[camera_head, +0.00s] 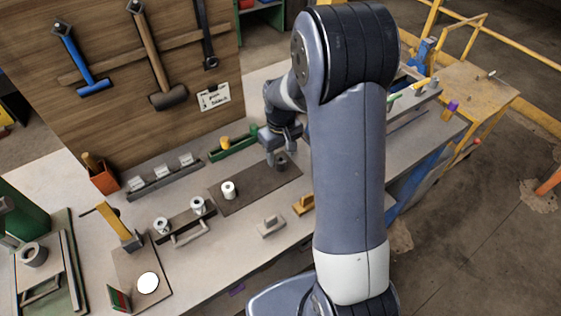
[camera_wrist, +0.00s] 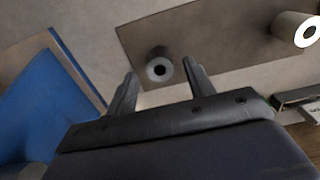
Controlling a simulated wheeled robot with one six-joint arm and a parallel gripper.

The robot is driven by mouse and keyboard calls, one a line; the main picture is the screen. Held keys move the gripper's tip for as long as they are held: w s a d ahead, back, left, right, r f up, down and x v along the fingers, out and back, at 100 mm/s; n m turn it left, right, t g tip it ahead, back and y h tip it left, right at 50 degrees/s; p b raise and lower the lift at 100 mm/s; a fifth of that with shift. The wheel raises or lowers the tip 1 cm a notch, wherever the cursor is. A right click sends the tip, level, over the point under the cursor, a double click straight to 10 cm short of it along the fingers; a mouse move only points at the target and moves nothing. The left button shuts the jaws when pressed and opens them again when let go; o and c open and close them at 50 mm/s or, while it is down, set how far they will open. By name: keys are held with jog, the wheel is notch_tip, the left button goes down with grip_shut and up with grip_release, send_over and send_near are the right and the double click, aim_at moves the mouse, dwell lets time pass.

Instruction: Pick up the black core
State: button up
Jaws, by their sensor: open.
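The black core, a dark grey hollow cylinder, stands on a dark mat (camera_head: 250,192). In the wrist view the core (camera_wrist: 159,65) shows its round hole just beyond and between my fingertips. My gripper (camera_wrist: 160,78) is open, one finger on each side of the core in the picture, with nothing held. In the head view my gripper (camera_head: 283,155) hangs over the right end of the mat, and the core (camera_head: 281,164) is partly hidden below it. I cannot tell whether the fingers reach around the core.
A white core (camera_head: 229,190) stands further left on the mat. Left of it is a rack (camera_head: 182,228) with two white rolls. A green tray (camera_head: 232,147) lies behind. A tool board (camera_head: 120,60) stands behind.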

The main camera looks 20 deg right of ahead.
aim_at(281, 159)
jog(key=shift+f, duration=1.55)
jog(key=c, duration=0.9)
jog(key=shift+c, duration=0.2)
